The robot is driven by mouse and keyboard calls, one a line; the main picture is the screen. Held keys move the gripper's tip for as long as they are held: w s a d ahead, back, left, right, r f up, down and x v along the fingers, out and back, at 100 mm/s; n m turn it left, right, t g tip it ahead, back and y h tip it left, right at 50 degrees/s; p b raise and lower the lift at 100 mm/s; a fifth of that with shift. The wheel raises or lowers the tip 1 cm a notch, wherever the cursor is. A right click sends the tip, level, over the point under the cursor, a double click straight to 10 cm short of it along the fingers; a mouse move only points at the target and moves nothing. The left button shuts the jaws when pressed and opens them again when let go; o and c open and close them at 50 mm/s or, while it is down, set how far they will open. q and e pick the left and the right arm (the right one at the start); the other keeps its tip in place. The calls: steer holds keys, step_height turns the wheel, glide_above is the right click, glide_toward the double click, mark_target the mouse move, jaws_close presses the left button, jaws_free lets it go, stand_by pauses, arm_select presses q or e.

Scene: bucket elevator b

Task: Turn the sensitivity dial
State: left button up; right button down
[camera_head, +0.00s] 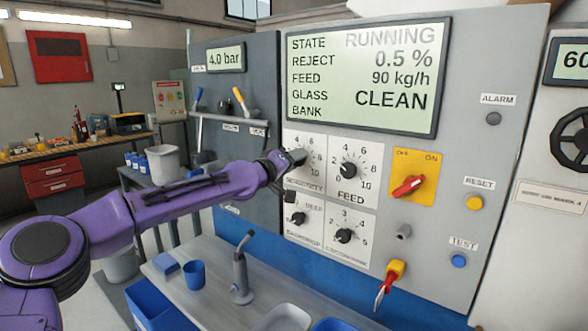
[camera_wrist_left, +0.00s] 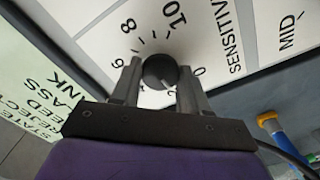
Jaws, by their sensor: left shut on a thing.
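The sensitivity dial (camera_wrist_left: 160,72) is a round black knob on a white scale plate with printed numbers, seen in the left wrist view. My left gripper (camera_wrist_left: 158,85) has one finger on each side of the knob and is shut on it. In the head view my purple left arm reaches from the left to the panel, and the left gripper (camera_head: 292,158) covers most of the dial and part of its scale. The word SENSITIVITY shows just below it. The dial's pointer mark is hard to make out. My right gripper is not in view.
The feed dial (camera_head: 349,170) sits right of the sensitivity dial, with two smaller knobs (camera_head: 298,218) (camera_head: 344,236) below. A red switch (camera_head: 408,186) on a yellow plate is further right. The display (camera_head: 365,75) above reads RUNNING and CLEAN. A bench (camera_head: 215,310) with a blue cup (camera_head: 194,275) stands below.

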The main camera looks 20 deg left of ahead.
arm_select(q)
steer(key=shift+m+b, duration=1.15)
steer(key=shift+m, duration=0.85)
steer(key=o, duration=1)
steer(key=shift+o, duration=0.2)
steer(key=b+v, duration=0.3)
steer(key=v, duration=0.7)
steer(key=shift+s+b, duration=0.25)
steer(key=shift+b, duration=0.15)
